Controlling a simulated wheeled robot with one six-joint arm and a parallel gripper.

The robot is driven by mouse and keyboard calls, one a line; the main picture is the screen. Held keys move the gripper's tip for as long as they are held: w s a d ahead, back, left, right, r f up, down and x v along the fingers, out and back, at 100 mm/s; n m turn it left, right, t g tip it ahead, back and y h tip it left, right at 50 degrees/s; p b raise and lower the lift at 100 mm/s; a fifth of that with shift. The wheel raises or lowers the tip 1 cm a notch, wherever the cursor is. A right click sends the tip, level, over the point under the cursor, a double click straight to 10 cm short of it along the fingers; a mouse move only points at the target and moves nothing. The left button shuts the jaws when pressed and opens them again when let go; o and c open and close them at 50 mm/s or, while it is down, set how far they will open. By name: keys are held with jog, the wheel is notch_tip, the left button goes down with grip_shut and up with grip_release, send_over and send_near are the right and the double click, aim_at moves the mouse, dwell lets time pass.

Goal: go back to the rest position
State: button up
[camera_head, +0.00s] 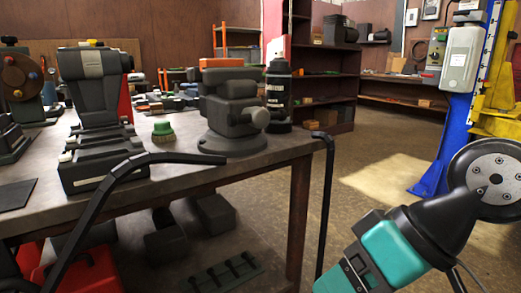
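My gripper's fingers are not in view. A teal and black jointed part (395,252), which looks like part of my arm, reaches up from the lower right. It ends in a round black head with a bolted metal disc (497,180) at the right edge. Nothing is seen held there, and whether the gripper is open or shut does not show. The part stands apart from the workbench (190,178), over the floor to its right in the picture.
A bent black bar (100,195) crosses before the bench; another (328,190) stands by its right corner. A vise (232,110), black bottle (278,90) and green-topped brush (163,131) stand on the bench. A blue and yellow lift post (455,130) stands behind right. Floor between is clear.

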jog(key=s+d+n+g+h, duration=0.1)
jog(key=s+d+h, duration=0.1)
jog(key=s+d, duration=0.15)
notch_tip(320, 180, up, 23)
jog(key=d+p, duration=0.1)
jog(key=p, duration=2.2)
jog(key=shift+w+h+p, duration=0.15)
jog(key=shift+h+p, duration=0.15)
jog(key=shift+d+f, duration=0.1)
